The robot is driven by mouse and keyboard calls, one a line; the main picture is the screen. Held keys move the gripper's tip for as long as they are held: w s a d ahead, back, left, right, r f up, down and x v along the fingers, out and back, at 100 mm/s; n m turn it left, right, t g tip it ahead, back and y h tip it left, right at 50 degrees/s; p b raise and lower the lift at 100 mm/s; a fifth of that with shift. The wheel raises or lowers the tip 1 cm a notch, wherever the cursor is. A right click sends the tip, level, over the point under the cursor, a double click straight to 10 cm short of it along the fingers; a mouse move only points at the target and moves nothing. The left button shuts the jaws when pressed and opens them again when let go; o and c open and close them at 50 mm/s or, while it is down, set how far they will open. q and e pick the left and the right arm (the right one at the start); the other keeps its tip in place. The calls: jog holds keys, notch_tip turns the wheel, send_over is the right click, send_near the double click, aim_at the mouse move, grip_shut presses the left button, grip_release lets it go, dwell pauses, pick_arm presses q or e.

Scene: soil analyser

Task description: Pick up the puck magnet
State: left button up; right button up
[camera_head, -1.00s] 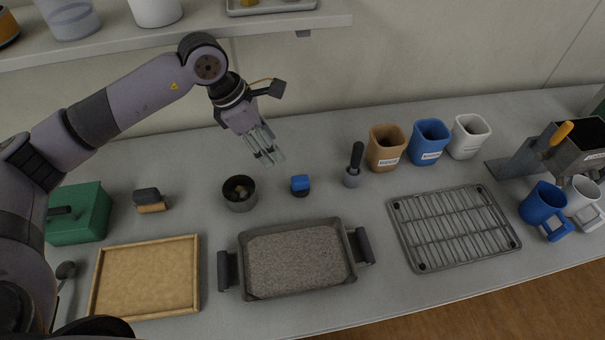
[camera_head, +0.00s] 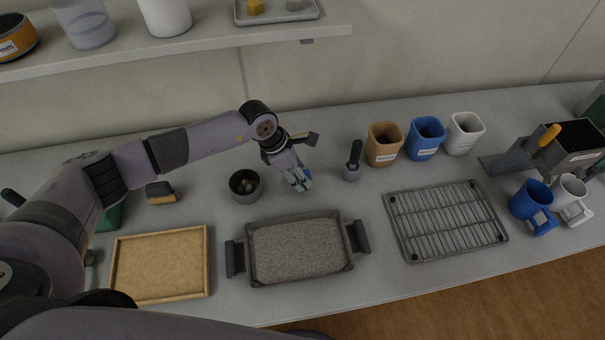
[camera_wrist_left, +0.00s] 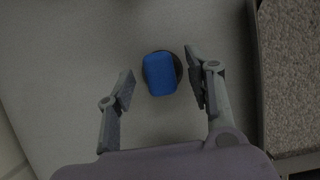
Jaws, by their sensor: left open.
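The puck magnet (camera_wrist_left: 159,74) has a blue top and a dark round base. In the left wrist view it stands on the bench between and slightly ahead of my open left fingertips (camera_wrist_left: 160,88), nearer the right finger. In the head view my left gripper (camera_head: 299,182) is low over the bench and hides nearly all of the magnet; only a bit of blue (camera_head: 307,173) shows beside the fingers. The left gripper holds nothing. My right gripper is not in view.
A dark round pot (camera_head: 245,196) stands left of the gripper, and a dark-handled tool (camera_head: 353,171) stands to its right. A tray of grey soil (camera_head: 344,269) lies in front. A wire rack (camera_head: 394,229) and several cups are farther right. A shelf (camera_head: 215,38) runs above.

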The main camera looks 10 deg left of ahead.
pick_arm(q)
jog(key=shift+f, duration=0.25)
jog(key=shift+c, duration=0.5)
grip_shut()
